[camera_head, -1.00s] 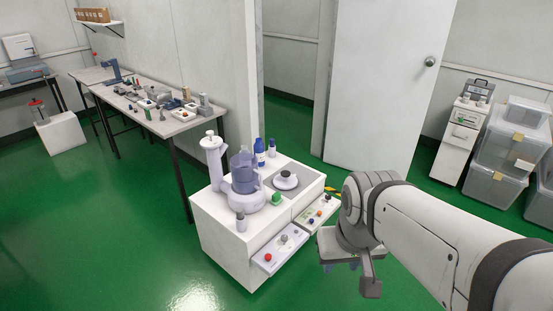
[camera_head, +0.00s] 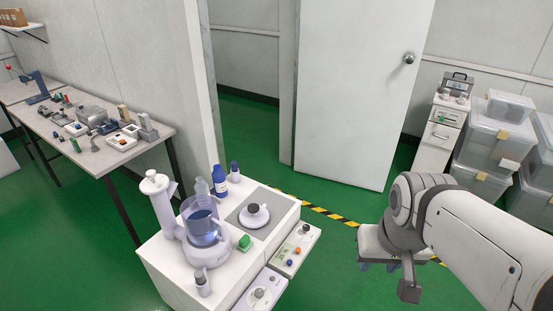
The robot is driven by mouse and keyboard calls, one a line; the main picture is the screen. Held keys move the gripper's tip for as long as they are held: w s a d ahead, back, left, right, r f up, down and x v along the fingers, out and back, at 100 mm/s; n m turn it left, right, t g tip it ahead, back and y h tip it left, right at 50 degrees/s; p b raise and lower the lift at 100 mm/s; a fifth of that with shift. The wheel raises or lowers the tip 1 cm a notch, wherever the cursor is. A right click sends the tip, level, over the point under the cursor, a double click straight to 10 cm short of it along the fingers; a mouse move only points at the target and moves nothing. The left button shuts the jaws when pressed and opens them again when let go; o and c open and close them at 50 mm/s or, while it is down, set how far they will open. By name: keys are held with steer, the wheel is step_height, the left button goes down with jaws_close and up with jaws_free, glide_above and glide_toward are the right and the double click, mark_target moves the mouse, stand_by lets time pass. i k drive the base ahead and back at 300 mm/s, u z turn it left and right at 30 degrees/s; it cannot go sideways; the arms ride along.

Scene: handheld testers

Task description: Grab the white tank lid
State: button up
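A white round lid with a dark knob (camera_head: 254,217) lies on a grey square plate (camera_head: 274,204) on top of the white cabinet; I take it to be the white tank lid. To its left a clear bluish tank (camera_head: 199,222) stands on a white base, its top seemingly uncovered, with a pale bottle-like shape at its rim. My gripper (camera_head: 378,267) is to the right of the cabinet, apart from the lid, pointing down over the green floor. Its small dark fingertips show apart below the grey body, with nothing between them.
A green block (camera_head: 244,242), a blue bottle (camera_head: 219,182) and a small grey-capped bottle (camera_head: 203,284) stand on the cabinet. Two drawers with knobs (camera_head: 293,250) project from its front right. A cluttered workbench (camera_head: 150,146) is behind left. Clear bins (camera_head: 482,152) stand at right.

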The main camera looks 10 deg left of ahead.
mark_target(254, 215)
steer(key=u, duration=0.25)
steer(key=i, duration=1.15)
steer(key=u, duration=0.75)
